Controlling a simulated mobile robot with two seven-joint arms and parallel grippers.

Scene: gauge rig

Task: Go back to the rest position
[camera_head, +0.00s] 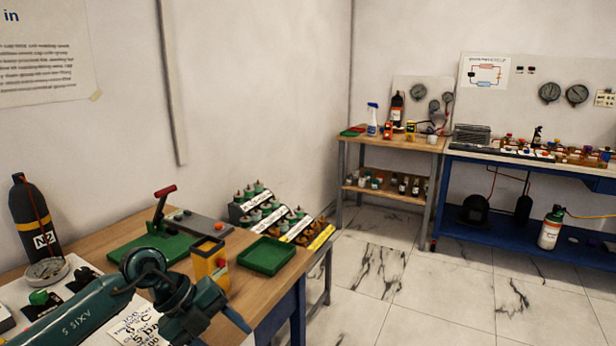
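My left arm comes in from the lower left as a teal link, and my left gripper (222,322) is low in the head view, in front of the wooden bench (270,278). It looks to be above or beside the bench's front edge; its height over the top is hard to judge. A fingertip points down to the right. The gap between the fingers is not clear, and no held thing shows. My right gripper is not in view.
Tiled floor (400,295) is clear to the right. A blue bench (480,232) stands farther back.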

